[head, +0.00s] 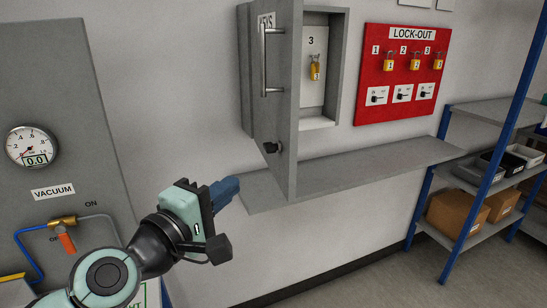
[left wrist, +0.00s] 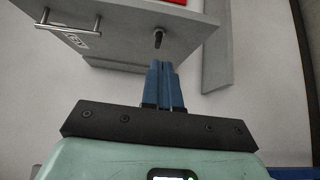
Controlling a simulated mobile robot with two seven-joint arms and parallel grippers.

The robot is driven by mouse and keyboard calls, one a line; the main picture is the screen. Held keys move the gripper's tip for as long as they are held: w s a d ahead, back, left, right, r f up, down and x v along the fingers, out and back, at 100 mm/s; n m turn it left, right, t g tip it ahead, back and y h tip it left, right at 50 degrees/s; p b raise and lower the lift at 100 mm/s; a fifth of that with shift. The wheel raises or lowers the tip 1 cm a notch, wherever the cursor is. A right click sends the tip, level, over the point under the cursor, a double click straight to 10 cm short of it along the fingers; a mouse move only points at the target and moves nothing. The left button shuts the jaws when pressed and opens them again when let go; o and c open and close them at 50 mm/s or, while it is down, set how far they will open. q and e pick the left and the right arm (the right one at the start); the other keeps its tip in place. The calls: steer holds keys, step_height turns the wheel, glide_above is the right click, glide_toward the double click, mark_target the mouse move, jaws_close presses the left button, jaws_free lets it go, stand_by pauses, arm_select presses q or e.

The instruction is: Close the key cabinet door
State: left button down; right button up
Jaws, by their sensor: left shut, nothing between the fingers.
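The grey key cabinet (head: 341,50) hangs on the wall with its door (head: 284,115) swung open toward me. The door's outer face carries a KEYS label, a long metal bar handle (head: 264,60) and a black knob (head: 271,147) near the bottom. A yellow padlock (head: 316,70) hangs inside under the number 3. My left gripper (head: 234,186) is shut and empty, below and left of the knob, on the outer-face side of the door. In the left wrist view, its blue fingers (left wrist: 162,68) point toward the door (left wrist: 190,25), just below the knob (left wrist: 158,38). My right gripper is out of view.
A grey shelf (head: 400,157) runs along the wall below the cabinet. A red lock-out board (head: 403,110) hangs to its right. A grey vacuum panel (head: 60,100) stands at left. Blue-framed racks (head: 470,210) with boxes stand at right.

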arm_select(q)
steer(key=p, duration=0.3)
glide_toward(287, 156)
steer(key=w+a, duration=0.1)
steer(key=w, duration=0.2)
steer(key=d, duration=0.1)
steer(key=w+d+p, duration=0.1)
steer(key=d, duration=0.1)
steer(key=shift+w+r+p, duration=0.15)
steer(key=shift+w+p, duration=0.15)
steer(key=shift+p, duration=0.05)
steer(key=shift+w+d, duration=0.2)
steer(key=shift+d, duration=0.25)
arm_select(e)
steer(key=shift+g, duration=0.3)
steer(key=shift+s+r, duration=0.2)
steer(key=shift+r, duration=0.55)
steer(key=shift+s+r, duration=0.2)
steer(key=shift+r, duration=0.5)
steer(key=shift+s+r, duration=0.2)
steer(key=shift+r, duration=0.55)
arm_select(q)
steer(key=shift+d, duration=0.1)
